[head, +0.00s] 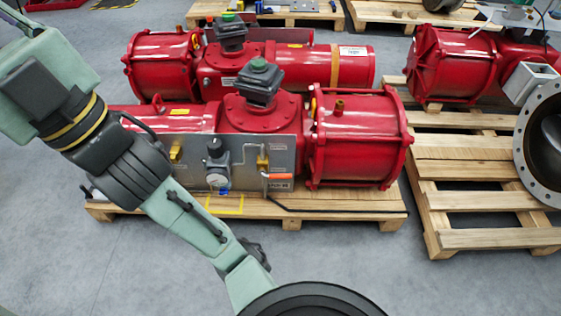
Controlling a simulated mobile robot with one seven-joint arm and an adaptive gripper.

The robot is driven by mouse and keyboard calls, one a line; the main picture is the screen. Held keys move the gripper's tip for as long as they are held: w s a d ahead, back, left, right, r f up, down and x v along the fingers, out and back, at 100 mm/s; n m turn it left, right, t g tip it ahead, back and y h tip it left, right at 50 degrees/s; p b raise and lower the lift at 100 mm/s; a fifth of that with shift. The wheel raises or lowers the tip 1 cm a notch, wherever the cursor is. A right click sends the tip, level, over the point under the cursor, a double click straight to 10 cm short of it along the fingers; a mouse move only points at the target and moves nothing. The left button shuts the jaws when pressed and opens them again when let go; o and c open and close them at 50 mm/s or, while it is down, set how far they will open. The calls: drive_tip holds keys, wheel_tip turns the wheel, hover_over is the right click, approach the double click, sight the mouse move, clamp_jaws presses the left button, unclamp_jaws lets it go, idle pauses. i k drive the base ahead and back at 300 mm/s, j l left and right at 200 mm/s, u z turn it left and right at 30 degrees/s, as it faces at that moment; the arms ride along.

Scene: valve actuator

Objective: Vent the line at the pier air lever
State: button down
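A small lever with an orange handle (277,177) sits low on a grey panel (290,152) on the front red valve actuator (350,140). The handle looks about horizontal. A brass fitting (262,160) is just above and left of it, with thin tubing alongside. A dark regulator (214,148) with a round gauge (217,180) is on the panel to the left; the gauge reading is too small to tell. My green and black arm crosses the left and lower parts of the head view. I cannot make out my gripper in this view.
The front actuator lies on a wooden pallet (340,199), with yellow tape marks by the gauge. A second red actuator (285,62) lies behind it. Another pallet (475,200) at right bears a red actuator and a large flanged pipe (532,178). Grey floor (390,270) in front is clear.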

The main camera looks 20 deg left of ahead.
sight(262, 172)
drive_tip(key=i+l, duration=0.15)
drive_tip(key=l, duration=0.2)
drive_tip(key=i+l, duration=0.15)
drive_tip(key=l, duration=0.25)
drive_tip(key=i+l+u, duration=0.1)
drive_tip(key=l, duration=0.25)
drive_tip(key=i+l+u, duration=0.1)
drive_tip(key=u, duration=1.45)
drive_tip(key=k+l, duration=0.05)
